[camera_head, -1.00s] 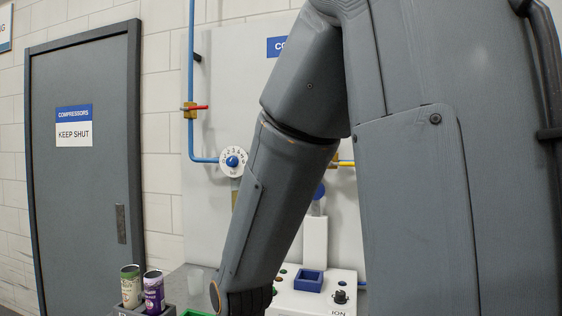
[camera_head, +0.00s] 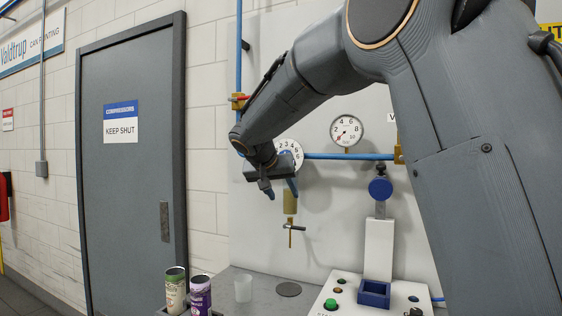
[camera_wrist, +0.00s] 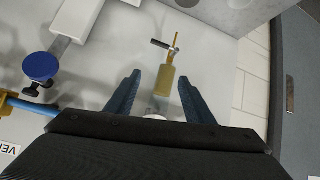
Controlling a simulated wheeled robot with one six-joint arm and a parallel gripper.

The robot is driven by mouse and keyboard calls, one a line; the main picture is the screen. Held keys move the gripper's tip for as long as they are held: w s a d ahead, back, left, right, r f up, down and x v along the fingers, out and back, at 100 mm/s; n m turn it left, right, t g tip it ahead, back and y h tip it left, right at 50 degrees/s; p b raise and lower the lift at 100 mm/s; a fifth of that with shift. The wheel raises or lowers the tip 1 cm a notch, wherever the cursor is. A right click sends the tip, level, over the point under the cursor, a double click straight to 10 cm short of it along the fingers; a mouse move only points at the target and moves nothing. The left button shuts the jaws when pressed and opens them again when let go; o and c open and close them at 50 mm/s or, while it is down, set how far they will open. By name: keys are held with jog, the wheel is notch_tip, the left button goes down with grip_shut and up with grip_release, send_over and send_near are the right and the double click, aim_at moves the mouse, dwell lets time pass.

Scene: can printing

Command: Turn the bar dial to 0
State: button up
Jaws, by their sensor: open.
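The white numbered bar dial (camera_head: 293,148) is on the blue pipe on the wall panel. My gripper hides its lower left part, including its knob and pointer, so its setting cannot be read. My gripper (camera_head: 281,190) is in front of the dial, with its fingers open and nothing seen held. In the wrist view the open blue fingers (camera_wrist: 160,82) stand on either side of the brass-coloured cylinder (camera_wrist: 166,82) below the dial. A pale sliver near the gripper body there may be the dial; I cannot tell whether the fingers touch it.
A round gauge (camera_head: 347,130) is right of the dial. A brass valve with a lever (camera_head: 292,228) hangs below. A grey door (camera_head: 135,170) is at left.

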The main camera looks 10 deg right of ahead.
jog(key=w+a+r+m+t+h, duration=0.1)
jog(key=w+r, duration=0.1)
jog(key=r, duration=0.4)
jog(key=w+a+r+m+t+h, duration=0.1)
jog(key=w+r+m+t, duration=0.15)
jog(key=r, duration=0.45)
jog(key=p+x, duration=0.2)
jog(key=x, duration=0.6)
jog(key=shift+g+p, duration=0.35)
jog(key=shift+p, duration=0.05)
jog(key=shift+s+d+f+n, duration=0.1)
jog(key=shift+n, duration=0.15)
jog(key=c, duration=1)
jog(key=shift+c, duration=0.2)
